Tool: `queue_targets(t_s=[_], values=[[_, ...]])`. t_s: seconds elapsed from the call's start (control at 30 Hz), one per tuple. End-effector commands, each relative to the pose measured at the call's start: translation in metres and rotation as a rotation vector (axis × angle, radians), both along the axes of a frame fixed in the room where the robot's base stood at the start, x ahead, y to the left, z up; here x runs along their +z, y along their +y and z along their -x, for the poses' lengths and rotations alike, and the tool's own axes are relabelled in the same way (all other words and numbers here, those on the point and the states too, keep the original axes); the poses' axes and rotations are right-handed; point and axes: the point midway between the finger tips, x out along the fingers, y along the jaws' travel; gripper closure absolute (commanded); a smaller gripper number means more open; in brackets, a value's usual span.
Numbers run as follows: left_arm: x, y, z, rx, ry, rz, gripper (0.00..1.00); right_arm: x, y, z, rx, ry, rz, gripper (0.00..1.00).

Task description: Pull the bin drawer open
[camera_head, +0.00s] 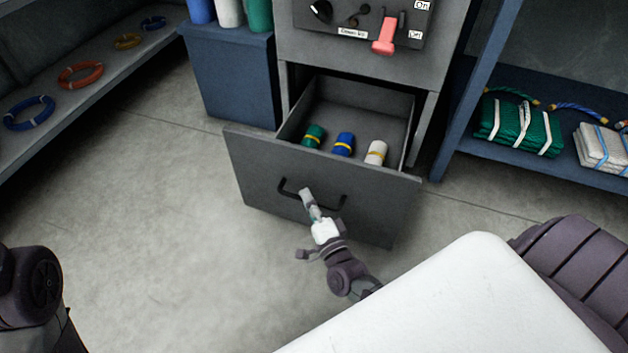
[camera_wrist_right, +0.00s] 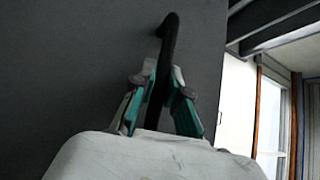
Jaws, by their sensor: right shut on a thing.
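The grey bin drawer (camera_head: 252,184) stands pulled well out of its cabinet in the head view, its inside showing. Three small rolls lie in it: a green one (camera_head: 313,136), a blue one (camera_head: 344,144) and a white one (camera_head: 376,152), each with a yellow band. My right gripper (camera_head: 308,196) is at the black bar handle (camera_head: 288,191) on the drawer front. In the right wrist view, the fingers of my right gripper (camera_wrist_right: 158,98) are shut around the handle (camera_wrist_right: 168,40). My left gripper is out of view; only part of that arm shows at lower left.
The cabinet above bears a panel with a red lever (camera_head: 385,37). A blue box (camera_head: 232,82) with rolls on top stands left of it. Shelves with rope coils (camera_head: 80,74) and folded nets (camera_head: 519,128) flank it. The floor before the drawer is clear.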

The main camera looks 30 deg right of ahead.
Motion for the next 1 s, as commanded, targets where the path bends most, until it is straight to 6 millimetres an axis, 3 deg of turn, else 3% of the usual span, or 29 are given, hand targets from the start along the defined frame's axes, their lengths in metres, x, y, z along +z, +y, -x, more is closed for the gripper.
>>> queue_targets(t_s=[0.2, 0.6, 0.63, 0.77, 1.0], values=[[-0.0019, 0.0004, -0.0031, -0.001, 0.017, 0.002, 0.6, 0.0, 0.0114, 0.0101, -0.001, 0.001, -0.001, 1.0], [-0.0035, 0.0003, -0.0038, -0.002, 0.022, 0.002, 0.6, -0.0007, 0.013, 0.0116, -0.001, 0.0, 0.0, 1.0], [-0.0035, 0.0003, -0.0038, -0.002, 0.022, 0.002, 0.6, -0.0007, 0.013, 0.0116, -0.001, 0.0, 0.0, 0.85], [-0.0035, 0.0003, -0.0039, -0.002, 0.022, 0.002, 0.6, -0.0006, 0.013, 0.0115, -0.001, 0.0, 0.0, 0.64], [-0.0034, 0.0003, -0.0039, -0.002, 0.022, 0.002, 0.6, -0.0003, 0.0129, 0.0113, -0.001, 0.0, 0.0, 0.61]])
